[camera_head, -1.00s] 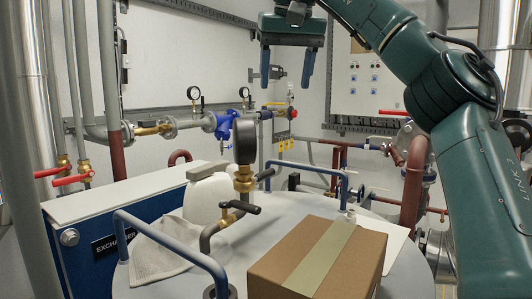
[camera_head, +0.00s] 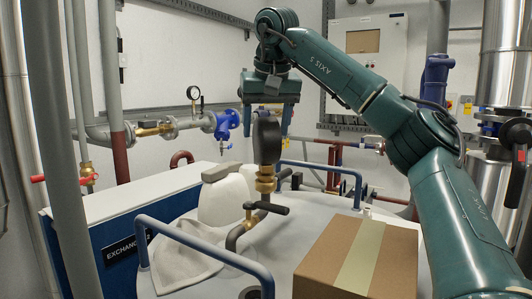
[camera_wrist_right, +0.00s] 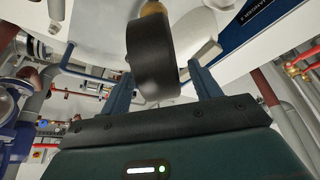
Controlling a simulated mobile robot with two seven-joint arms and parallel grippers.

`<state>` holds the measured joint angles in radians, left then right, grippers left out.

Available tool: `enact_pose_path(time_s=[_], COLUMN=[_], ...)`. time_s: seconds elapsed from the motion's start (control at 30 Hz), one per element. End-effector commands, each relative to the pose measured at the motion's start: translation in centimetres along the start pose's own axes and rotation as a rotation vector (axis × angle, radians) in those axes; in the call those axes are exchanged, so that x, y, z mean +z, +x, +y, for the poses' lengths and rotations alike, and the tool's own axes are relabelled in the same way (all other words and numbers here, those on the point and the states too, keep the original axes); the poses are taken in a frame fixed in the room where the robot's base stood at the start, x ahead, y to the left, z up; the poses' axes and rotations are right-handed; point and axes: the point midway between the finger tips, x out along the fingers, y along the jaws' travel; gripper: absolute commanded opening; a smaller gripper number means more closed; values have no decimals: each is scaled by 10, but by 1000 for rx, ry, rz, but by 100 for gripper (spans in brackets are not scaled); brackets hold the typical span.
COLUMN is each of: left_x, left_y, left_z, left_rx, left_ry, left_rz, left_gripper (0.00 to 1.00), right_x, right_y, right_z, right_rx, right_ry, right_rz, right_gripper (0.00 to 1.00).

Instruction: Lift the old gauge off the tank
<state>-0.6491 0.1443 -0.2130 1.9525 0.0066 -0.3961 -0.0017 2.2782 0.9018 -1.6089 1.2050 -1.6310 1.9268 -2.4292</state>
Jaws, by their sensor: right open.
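The old gauge (camera_head: 267,140) is a round dark gauge, seen nearly edge-on. It stands upright on a brass fitting (camera_head: 265,180) and a bent pipe with a black-handled valve, on top of the pale tank (camera_head: 190,285). My right gripper (camera_head: 267,130) points down over the gauge, open, with one finger to each side of it in the picture. In the right wrist view the gauge (camera_wrist_right: 152,60) shows between the two spread fingers, with a gap visible at the right finger. My left gripper is in no view.
A cardboard box (camera_head: 322,255) stands on the tank at the right. Blue handrails (camera_head: 205,245) rise from the tank top. Pipes and valves line the wall behind.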

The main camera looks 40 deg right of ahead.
Motion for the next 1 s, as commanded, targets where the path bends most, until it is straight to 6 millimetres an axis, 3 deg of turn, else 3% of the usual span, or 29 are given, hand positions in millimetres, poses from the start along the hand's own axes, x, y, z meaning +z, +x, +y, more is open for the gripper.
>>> enact_pose_path(time_s=[0.2, 0.43, 1.0], left_x=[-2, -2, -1], left_y=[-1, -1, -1], left_z=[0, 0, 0], left_rx=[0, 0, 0], left_ry=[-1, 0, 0], left_rz=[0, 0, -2], left_gripper=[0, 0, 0], right_x=[1, 1, 0], right_y=[23, 25, 24], right_z=[0, 0, 0], right_rx=[-1, -1, -1], right_ry=[2, 2, 2], right_rz=[-1, -1, 0], right_gripper=[63, 63, 17])
